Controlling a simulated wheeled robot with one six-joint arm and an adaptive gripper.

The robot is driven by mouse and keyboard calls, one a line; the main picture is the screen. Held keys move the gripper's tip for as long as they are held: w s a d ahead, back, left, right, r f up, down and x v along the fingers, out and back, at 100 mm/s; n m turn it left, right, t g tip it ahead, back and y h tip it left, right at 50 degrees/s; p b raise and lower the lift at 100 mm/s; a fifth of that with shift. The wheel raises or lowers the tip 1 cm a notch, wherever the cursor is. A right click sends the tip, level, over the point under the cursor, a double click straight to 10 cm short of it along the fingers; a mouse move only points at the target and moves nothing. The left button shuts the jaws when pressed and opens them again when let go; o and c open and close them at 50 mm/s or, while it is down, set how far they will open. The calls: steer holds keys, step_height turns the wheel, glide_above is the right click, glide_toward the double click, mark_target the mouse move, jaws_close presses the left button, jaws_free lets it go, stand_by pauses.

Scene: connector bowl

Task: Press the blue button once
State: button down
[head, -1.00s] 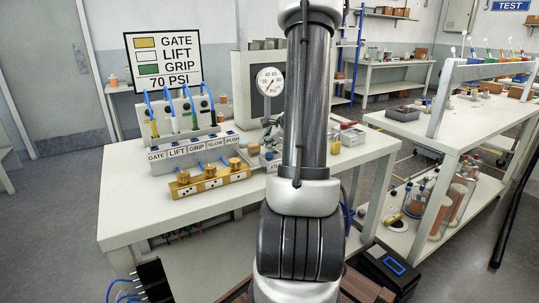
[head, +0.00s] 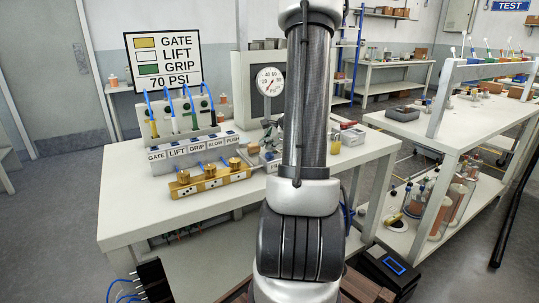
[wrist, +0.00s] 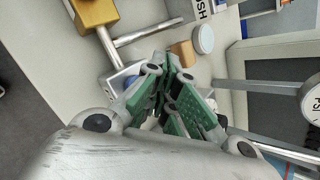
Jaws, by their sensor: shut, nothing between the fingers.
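My gripper (wrist: 170,72) is shut and empty in the wrist view, its green-sided fingers drawn together. In the head view it is mostly hidden by my arm, beside the gauge stand. The labelled block (head: 190,152) on the table reads GATE, LIFT, GRIP, SLOW and PUSH, with small dark blue tops along its upper edge. I cannot tell for certain which of these is the blue button. The wrist view shows the end of the PUSH label (wrist: 201,9) beyond the fingertips, with a bit of blue near the upper edge. No contact with a button is visible.
A brass manifold (head: 210,181) with knobs stands in front of the block. A round gauge (head: 270,81) rises behind, and a sign (head: 163,58) stands at the back left. A pale round cap (wrist: 203,40) lies near the fingertips. The table's front left is clear.

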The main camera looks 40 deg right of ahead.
steer(key=shift+f, duration=0.2)
stand_by(0.4)
steer(key=shift+f, duration=0.25)
steer(key=shift+f, duration=0.5)
stand_by(0.6)
steer(key=shift+r, duration=0.95)
steer(key=shift+r, duration=2.5)
